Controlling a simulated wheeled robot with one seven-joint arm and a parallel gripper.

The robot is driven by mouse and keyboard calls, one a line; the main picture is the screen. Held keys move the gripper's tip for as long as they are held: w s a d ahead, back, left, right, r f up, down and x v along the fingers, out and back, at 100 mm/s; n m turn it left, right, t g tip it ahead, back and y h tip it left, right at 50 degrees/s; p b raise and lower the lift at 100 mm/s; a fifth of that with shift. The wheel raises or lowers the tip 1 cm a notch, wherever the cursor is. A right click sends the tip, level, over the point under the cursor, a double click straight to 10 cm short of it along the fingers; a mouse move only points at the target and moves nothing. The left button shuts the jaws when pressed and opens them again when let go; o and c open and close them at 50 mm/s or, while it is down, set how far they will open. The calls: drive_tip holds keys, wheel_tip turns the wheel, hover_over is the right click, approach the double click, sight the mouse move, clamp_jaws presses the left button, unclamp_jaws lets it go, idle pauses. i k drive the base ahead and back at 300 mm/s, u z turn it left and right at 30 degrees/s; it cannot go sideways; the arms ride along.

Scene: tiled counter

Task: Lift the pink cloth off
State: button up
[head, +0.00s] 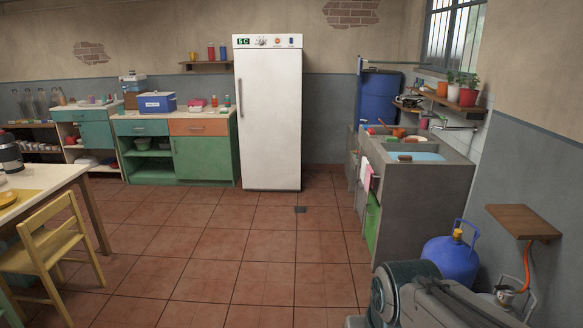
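A pink cloth (367,178) hangs down the left side of the grey sink unit (424,192), near its top edge. A paler strip beside it may be a second cloth or a fold; I cannot tell which. The cloth is small in view, and what it hangs from is not clear. Part of my own arm shows at the bottom right, well in front of the sink unit. My gripper is not in view.
A blue gas bottle (452,258) stands right of the sink unit, below a small wooden wall shelf (523,222). A yellow chair (52,250) and table are at the left. A white fridge (268,115) stands at the back. The tiled floor (235,255) between is clear.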

sight(369, 180)
drive_tip(key=u, duration=0.15)
drive_tip(key=i, duration=3.05)
drive_tip(key=z, duration=0.95)
drive_tip(key=i, duration=1.35)
drive_tip(key=z, duration=0.55)
